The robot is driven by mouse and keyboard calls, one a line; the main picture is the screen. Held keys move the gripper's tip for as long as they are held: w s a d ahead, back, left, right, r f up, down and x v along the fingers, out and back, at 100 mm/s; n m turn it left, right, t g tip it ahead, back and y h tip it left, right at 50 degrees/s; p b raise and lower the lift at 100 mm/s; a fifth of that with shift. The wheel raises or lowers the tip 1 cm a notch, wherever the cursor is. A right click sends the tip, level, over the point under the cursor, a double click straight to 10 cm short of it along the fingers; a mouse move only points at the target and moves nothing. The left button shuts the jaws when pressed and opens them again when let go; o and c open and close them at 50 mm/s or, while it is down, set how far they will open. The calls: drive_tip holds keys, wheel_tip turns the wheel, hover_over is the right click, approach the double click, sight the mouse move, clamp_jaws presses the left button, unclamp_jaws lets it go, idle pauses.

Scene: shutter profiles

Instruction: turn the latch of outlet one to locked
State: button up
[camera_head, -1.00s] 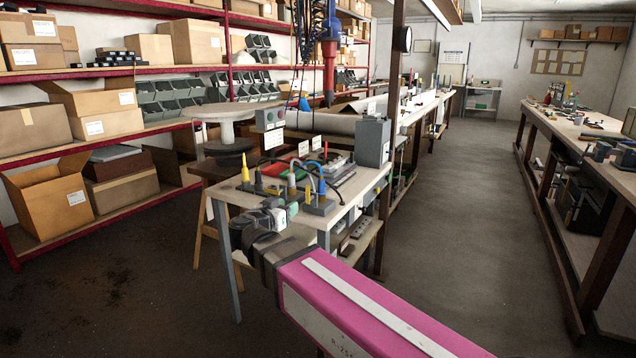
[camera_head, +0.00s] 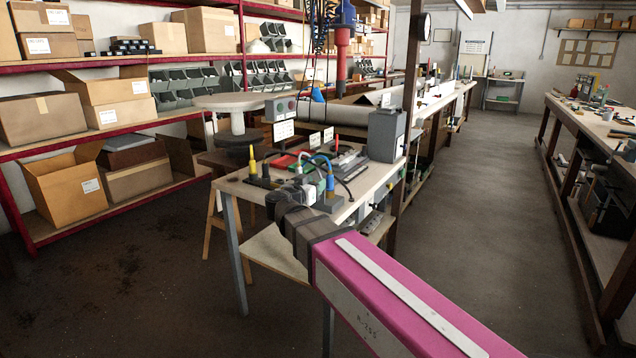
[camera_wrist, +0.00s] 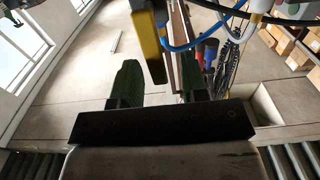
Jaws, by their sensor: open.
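My gripper (camera_head: 318,184) reaches over the front of the small bench in the head view, close to the upright connectors. In the wrist view its two green fingers (camera_wrist: 160,88) stand apart, and nothing is held between them. A yellow and black upright piece (camera_wrist: 148,42) shows just beyond the fingertips, nearer the left finger; I cannot tell if it touches. A blue cable (camera_wrist: 190,43) loops beside it. In the head view a grey block (camera_head: 328,204) bears a blue connector, partly hidden by my gripper. I cannot make out which part is outlet one's latch.
Another yellow connector (camera_head: 252,162) stands at the bench's left. A grey box (camera_head: 387,135) stands at its right rear, and label cards (camera_head: 283,131) stand behind the connectors. Shelves with cardboard boxes (camera_head: 65,187) line the left wall. The aisle floor (camera_head: 490,200) at right is clear.

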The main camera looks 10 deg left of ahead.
drive_tip(key=shift+x, duration=1.2)
clamp_jaws()
